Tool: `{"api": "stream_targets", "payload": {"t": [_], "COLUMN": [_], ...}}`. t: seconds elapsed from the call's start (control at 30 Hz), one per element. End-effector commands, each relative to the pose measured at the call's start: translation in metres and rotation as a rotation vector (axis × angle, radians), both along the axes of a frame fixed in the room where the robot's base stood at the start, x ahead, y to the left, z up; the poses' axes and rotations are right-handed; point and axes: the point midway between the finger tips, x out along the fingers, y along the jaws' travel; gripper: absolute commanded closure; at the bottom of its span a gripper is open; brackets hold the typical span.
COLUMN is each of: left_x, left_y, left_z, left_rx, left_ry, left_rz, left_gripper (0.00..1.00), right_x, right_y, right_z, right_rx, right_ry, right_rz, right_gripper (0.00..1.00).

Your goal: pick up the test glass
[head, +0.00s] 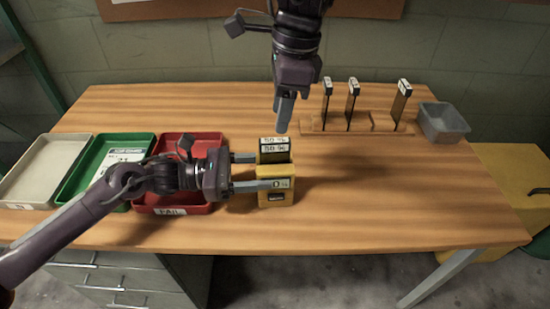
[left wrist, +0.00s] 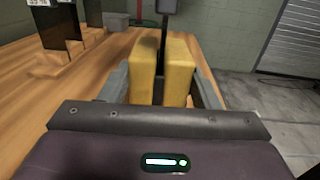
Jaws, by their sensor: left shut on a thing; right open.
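A dark test glass (head: 275,155) with white "50 %" labels stands upright at the yellow meter (head: 284,197). In the left wrist view the glass (left wrist: 163,45) is edge-on in the slot between the two halves of the meter (left wrist: 143,72). My left gripper (head: 273,171) is shut on the yellow meter, one finger across its near face and one on its far side. My right gripper (head: 284,118) is open and empty, pointing down above the table behind the glass. Its fingers overlap in the head view, and it is apart from the glass.
A wooden rack (head: 318,127) holds 3 more upright dark glasses, with a grey bin (head: 443,123) to its right. White (head: 18,186), green (head: 92,178) and red (head: 172,210) trays lie at the left. The table right of the meter is clear.

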Motion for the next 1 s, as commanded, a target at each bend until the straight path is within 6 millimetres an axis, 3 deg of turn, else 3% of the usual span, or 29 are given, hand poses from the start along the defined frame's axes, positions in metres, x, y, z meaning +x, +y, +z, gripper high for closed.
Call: {"api": "stream_targets", "payload": {"t": [0.13, 0.37, 0.7, 1.0], "left_x": [0.0, 0.0, 0.0, 0.0], "left_y": [0.0, 0.0, 0.0, 0.0], "left_z": [-0.001, -0.001, -0.001, -0.001], "left_rx": [0.001, 0.001, 0.001, 0.001], "left_ry": [0.002, 0.002, 0.002, 0.002], "left_rz": [-0.001, 0.0, -0.001, 0.0], "left_gripper": [0.58, 0.58, 0.58, 0.58], "right_x": [-0.001, -0.001, -0.006, -0.006], "right_y": [0.004, 0.007, 0.013, 0.014], "right_z": [-0.027, -0.044, -0.088, -0.092], "right_rx": [0.001, 0.002, 0.001, 0.002], "right_ry": [0.003, -0.001, 0.0, -0.001], "right_rz": [0.0, 0.0, -0.001, -0.001], "right_gripper": [0.58, 0.58, 0.58, 0.59]}}
